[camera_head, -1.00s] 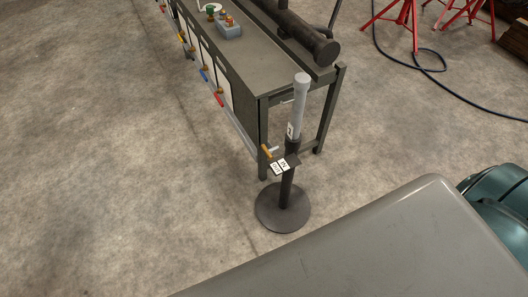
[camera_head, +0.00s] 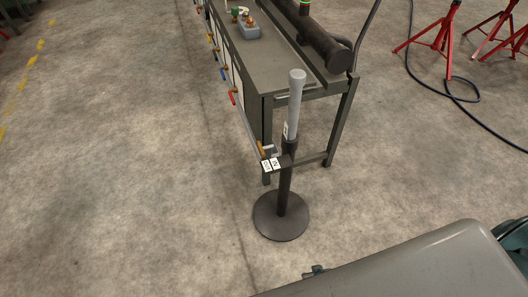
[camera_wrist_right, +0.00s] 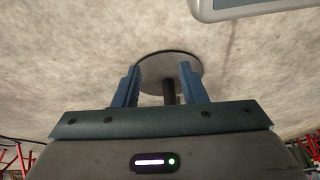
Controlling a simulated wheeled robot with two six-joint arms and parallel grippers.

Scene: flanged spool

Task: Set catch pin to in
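A catch pin (camera_head: 262,150) with an orange-yellow handle sits on the side of a dark stand (camera_head: 285,190) in the head view. Beside it is a small plate with white labels (camera_head: 271,164); I cannot clearly read which label the pin lines up with. A light grey cylinder (camera_head: 296,95) tops the stand, above a round dark base (camera_head: 281,216). In the right wrist view my right gripper (camera_wrist_right: 159,67) is open with two blue fingers apart and nothing between them; the stand's base (camera_wrist_right: 172,62) lies beyond. My left gripper is not in view.
A grey-green workbench (camera_head: 265,70) with coloured handles along its side stands just behind the stand. A dark pipe (camera_head: 322,45) lies on it. Red tripods (camera_head: 432,40) and a dark hose (camera_head: 450,95) are at the upper right. The floor to the left is clear.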

